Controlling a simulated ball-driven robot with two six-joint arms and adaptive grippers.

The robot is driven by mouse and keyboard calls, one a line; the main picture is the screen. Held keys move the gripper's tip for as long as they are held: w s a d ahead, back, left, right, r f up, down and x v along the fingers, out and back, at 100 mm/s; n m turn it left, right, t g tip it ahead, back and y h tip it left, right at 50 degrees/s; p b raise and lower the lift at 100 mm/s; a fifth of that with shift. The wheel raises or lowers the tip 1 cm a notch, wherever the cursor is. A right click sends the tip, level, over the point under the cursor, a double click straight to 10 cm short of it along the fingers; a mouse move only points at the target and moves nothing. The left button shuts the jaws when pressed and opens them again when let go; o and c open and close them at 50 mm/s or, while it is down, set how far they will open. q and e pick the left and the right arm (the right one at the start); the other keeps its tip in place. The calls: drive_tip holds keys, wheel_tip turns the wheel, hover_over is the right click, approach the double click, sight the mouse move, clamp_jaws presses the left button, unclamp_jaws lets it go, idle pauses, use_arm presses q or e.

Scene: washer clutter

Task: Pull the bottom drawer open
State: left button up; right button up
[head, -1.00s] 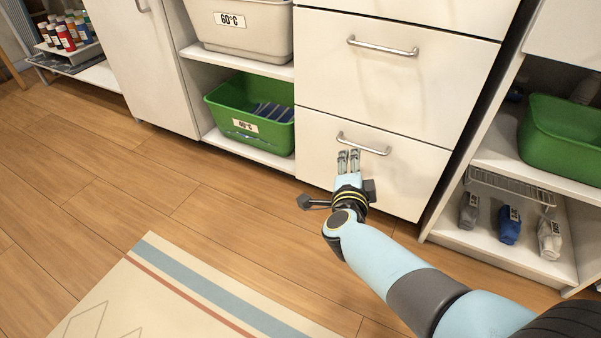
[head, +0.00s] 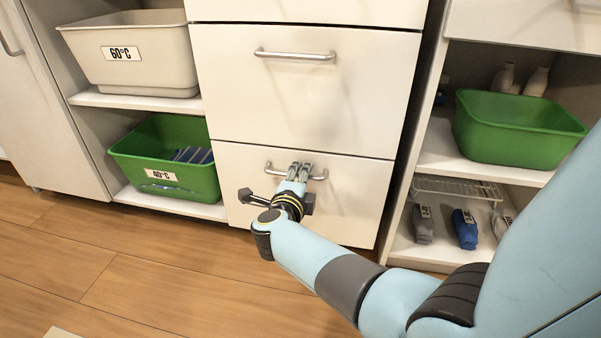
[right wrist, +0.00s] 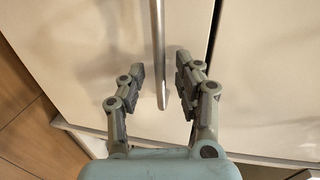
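The bottom drawer (head: 345,205) has a white front and sits closed, flush with the drawer above. Its silver bar handle (head: 318,177) runs across the upper part of the front. My right gripper (head: 300,170) is at the middle of this handle in the head view and covers part of it. In the right wrist view, the handle (right wrist: 158,45) runs between the two parted fingers of the right gripper (right wrist: 160,80), with a gap visible on each side. The gripper is open around the bar. My left gripper is out of view.
A second drawer (head: 300,100) with its own handle is directly above. A green bin (head: 165,190) stands on the shelf to the left, below a beige bin (head: 130,65). Another green bin (head: 510,130) is on the right shelf. The wooden floor (head: 150,285) in front is clear.

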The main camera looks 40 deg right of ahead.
drive_tip(key=shift+w+d, duration=0.3)
drive_tip(key=shift+d, duration=0.1)
drive_tip(key=shift+c, duration=0.2)
drive_tip(key=shift+f, duration=0.1)
clamp_jaws()
